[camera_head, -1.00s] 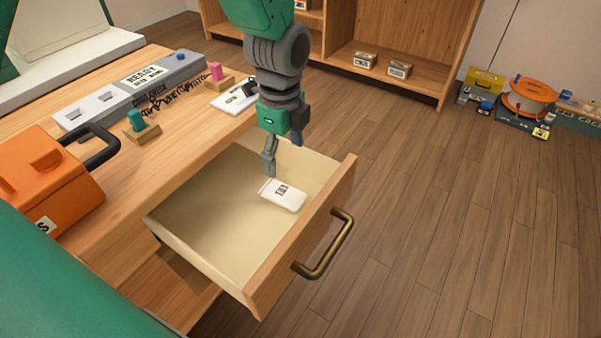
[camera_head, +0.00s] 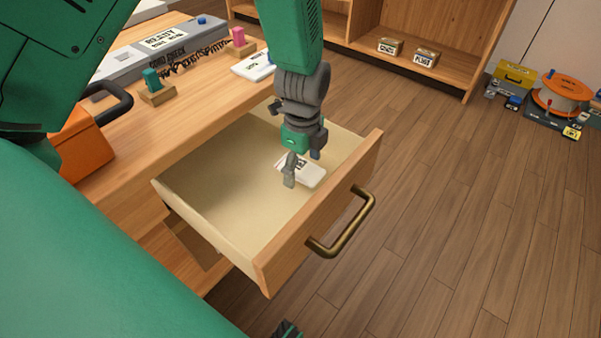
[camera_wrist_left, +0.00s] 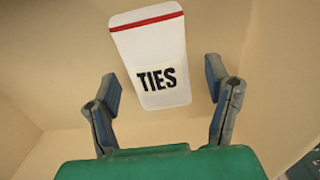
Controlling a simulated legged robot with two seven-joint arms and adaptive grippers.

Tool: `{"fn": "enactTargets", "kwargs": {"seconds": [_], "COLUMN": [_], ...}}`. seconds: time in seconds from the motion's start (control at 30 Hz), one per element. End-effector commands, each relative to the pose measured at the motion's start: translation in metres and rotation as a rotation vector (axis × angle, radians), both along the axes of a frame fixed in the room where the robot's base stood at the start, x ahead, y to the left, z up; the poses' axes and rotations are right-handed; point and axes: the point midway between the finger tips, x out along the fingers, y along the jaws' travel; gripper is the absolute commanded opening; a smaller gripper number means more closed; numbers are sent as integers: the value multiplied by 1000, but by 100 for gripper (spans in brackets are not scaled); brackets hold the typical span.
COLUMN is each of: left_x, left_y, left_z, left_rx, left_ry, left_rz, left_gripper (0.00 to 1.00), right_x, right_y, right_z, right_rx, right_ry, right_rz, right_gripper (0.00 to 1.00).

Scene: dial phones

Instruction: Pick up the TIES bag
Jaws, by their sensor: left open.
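The TIES bag (camera_wrist_left: 150,48) is a flat white packet with a red stripe along its far edge and black TIES lettering. It lies on the bottom of the open wooden drawer (camera_head: 213,200). In the head view the bag (camera_head: 312,174) is partly hidden by my left gripper (camera_head: 302,168). The left gripper is open and empty, pointing down just above the bag. In the left wrist view its fingers (camera_wrist_left: 162,92) stand apart on either side of the bag's near end, and most of the bag lies beyond them. I do not make out my right gripper.
The drawer front with its brass handle (camera_head: 343,225) bounds the near right side. The desk (camera_head: 165,135) above carries an orange case (camera_head: 83,150), a teal peg on a block (camera_head: 153,84) and a grey console. Open floor lies to the right.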

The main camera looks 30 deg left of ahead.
Motion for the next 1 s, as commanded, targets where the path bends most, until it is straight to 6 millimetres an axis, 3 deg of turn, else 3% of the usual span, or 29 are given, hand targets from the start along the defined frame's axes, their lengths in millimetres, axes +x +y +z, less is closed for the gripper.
{"fn": "enactTargets", "kwargs": {"seconds": [0.1,0.33,0.5,0.83,1.0], "left_x": [0,0,0,0,0], "left_y": [0,0,0,0,0], "left_z": [-9,-8,-9,-5,22], "left_rx": [2,2,1,1,0], "left_ry": [-1,-1,-1,-2,-4], "left_rz": [-2,-1,-1,-1,-1], "left_gripper": [72,72,17,16,16], "right_x": [0,0,0,0,0], "right_y": [0,0,0,0,0], "right_z": [-4,-3,-3,-1,10], "right_rx": [0,0,0,0,0], "right_ry": [0,-1,-1,-1,-1], "right_rz": [0,0,0,0,0], "right_gripper": [0,0,0,0,0]}}
